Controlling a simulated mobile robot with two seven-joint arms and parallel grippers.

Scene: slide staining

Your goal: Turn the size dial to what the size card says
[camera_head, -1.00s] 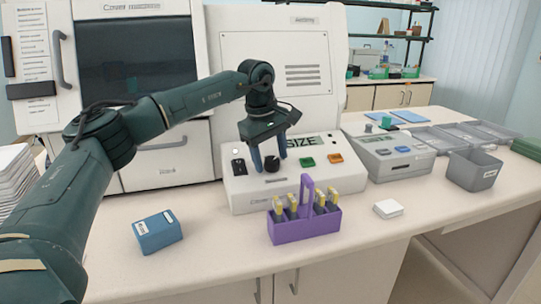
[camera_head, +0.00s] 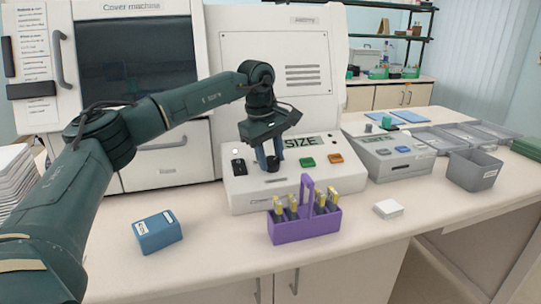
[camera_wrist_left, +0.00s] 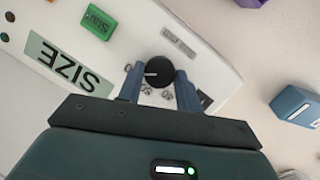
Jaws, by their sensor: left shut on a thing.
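The size dial is a round black knob with a white pointer line; it shows in the left wrist view (camera_wrist_left: 159,72) on the white panel, with small printed marks beside it. My left gripper (camera_head: 268,162) points down at the panel. Its blue fingers are on both sides of the dial, shut on it, also in the left wrist view (camera_wrist_left: 160,88). The green display reading "SIZE" (camera_head: 303,141) is on the panel, partly behind the gripper. The dial's marks are too small to read surely. No size card can be told for sure. My right gripper is out of view.
The white control panel (camera_head: 245,198) also has a green button (camera_head: 307,162), an orange button (camera_head: 335,158) and a black switch (camera_head: 238,167). A purple rack (camera_head: 305,228) with several yellow-topped items stands in front. A blue box (camera_head: 158,232) and white stack (camera_head: 388,208) sit nearby.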

